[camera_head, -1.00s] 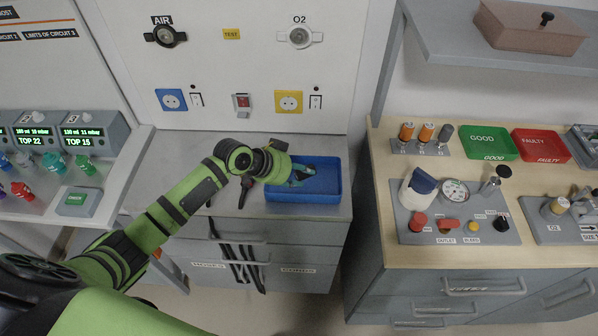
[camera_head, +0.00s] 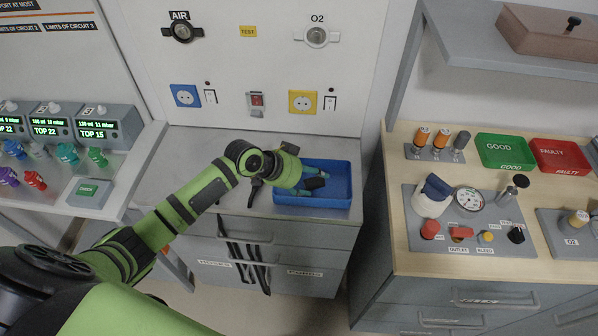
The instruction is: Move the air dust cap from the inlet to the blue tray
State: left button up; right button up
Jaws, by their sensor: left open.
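The blue tray (camera_head: 340,190) stands on the grey counter below the wall panel. My left gripper (camera_head: 316,183) reaches over the left part of the tray with its fingers apart. The fingers hide part of the tray floor, and I cannot make out a cap in or under them. The AIR inlet (camera_head: 182,32) is on the wall panel at upper left, with a dark ring and side tabs. I cannot tell whether a cap sits in it. My right gripper is not in view.
The O2 inlet (camera_head: 316,37) is on the same panel, right of AIR. A green tray (camera_head: 506,151) and a red tray (camera_head: 560,155) lie on the wooden bench at right, behind a grey board of parts (camera_head: 470,240). Bare counter (camera_head: 185,150) lies left of the tray.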

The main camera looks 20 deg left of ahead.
pick_arm(q)
jog(key=s+a+r+p, duration=0.2)
jog(key=s+r+p, duration=0.1)
jog(key=r, duration=0.5)
jog(key=s+a+r+p, duration=0.2)
jog(key=r+p, duration=0.3)
jog(key=r, duration=0.3)
jog(key=shift+s+a+r, duration=0.25)
jog(key=shift+s+a, duration=0.15)
jog(key=shift+a, duration=0.3)
